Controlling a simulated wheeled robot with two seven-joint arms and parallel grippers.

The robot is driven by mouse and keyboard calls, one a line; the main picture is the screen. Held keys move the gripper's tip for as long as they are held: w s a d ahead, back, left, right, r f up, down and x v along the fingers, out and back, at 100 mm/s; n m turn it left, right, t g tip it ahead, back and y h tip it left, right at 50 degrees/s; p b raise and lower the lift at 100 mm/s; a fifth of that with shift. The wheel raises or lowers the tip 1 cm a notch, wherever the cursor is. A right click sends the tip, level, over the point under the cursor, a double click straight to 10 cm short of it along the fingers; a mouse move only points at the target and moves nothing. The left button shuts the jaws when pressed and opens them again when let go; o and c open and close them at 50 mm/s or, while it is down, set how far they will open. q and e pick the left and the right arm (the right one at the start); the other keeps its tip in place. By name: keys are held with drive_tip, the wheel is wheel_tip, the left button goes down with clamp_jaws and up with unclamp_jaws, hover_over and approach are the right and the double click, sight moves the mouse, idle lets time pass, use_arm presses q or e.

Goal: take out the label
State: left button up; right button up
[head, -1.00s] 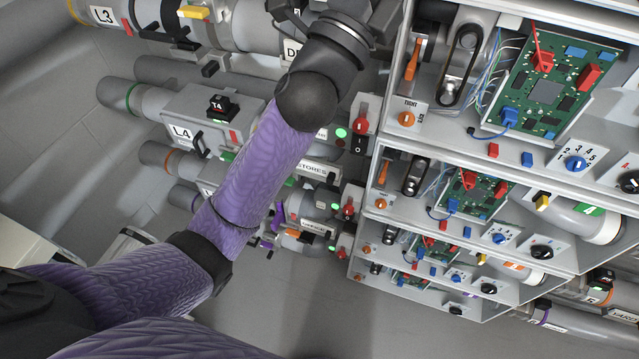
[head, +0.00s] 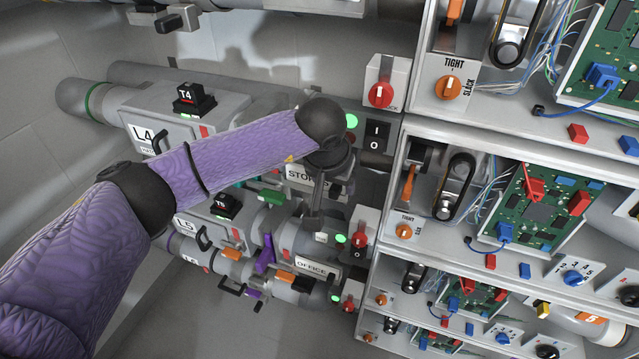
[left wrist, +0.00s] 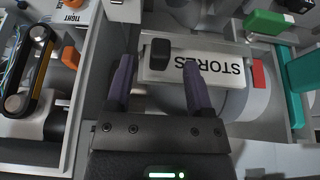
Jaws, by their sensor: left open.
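A white label reading STORES (left wrist: 218,68) sits in a holder on a grey pipe in the left wrist view, appearing upside down. A black block (left wrist: 160,53) stands at its left end. In the head view the label (head: 300,175) is partly hidden behind my left arm. My left gripper (left wrist: 155,75) is open, with its two purple fingers spread. The black block shows between the fingertips, and the right fingertip overlaps the label's face. I cannot tell whether either finger touches. In the head view the left gripper (head: 315,205) points down beside the label. My right gripper is not visible.
A panel with a red knob (head: 380,94) and a black switch (head: 376,135) stands right of the gripper. Shelved control boxes (head: 400,165) fill the right. An OFFICE label (head: 312,267) is below. A green block (left wrist: 268,22) and teal part (left wrist: 302,85) lie close right of the label.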

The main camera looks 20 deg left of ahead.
use_arm(q)
drive_tip(key=shift+x, duration=0.8)
drive_tip(key=shift+c, duration=0.3)
clamp_jaws()
drive_tip(key=shift+r, duration=0.1)
